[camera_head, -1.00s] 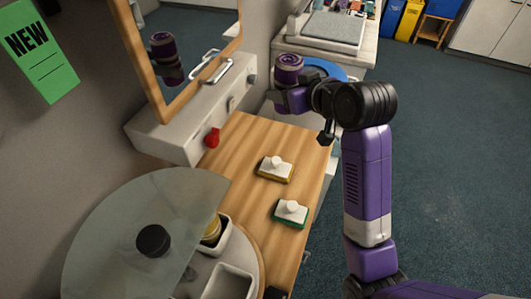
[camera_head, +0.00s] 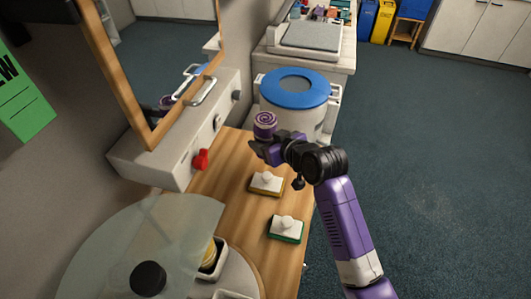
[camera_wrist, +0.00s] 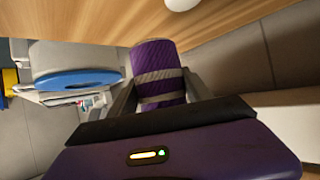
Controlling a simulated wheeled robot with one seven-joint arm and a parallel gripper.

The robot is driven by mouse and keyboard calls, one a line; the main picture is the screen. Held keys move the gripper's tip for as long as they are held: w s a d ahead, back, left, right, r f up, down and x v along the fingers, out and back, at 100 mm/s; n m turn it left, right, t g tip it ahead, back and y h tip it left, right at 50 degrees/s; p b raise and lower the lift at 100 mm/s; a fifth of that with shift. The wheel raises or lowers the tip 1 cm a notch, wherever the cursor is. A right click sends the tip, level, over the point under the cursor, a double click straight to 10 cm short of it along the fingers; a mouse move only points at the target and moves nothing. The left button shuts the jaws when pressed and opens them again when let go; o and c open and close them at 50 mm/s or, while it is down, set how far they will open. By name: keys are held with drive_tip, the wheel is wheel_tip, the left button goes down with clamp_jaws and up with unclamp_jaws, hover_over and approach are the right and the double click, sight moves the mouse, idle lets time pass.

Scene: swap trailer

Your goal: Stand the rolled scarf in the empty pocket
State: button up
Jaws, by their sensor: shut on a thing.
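The rolled scarf (camera_head: 265,120) is purple with a pale spiral at its top end. My gripper (camera_head: 266,146) is shut on it and holds it upright above the far part of the wooden counter. In the wrist view the scarf (camera_wrist: 157,62) sits between the two fingers, with two grey bands around it. A round white carousel (camera_head: 245,272) at the lower left has white-walled pockets. One pocket (camera_head: 221,262) holds something yellow. Another pocket (camera_head: 232,295) is cut off by the bottom edge, so its inside is hidden. A translucent cover hides the carousel's left part.
The translucent cover (camera_head: 110,245) has a black knob (camera_head: 148,279). Two white-topped blocks with knobs, one yellow-based (camera_head: 267,184) and one green-based (camera_head: 286,229), lie on the counter (camera_head: 235,185). A mirror and a panel with a red knob (camera_head: 201,160) border the left. A blue-lidded drum (camera_head: 295,88) stands behind.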

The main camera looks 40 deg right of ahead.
drive_tip(key=shift+f, duration=2.9)
drive_tip(key=shift+f, duration=0.15)
drive_tip(key=o, duration=1.4)
drive_tip(key=shift+o, duration=0.2)
drive_tip(key=shift+s+r, duration=0.2)
drive_tip(key=v, duration=1.1)
drive_tip(key=shift+s+b, duration=0.3)
drive_tip(key=shift+b, duration=0.15)
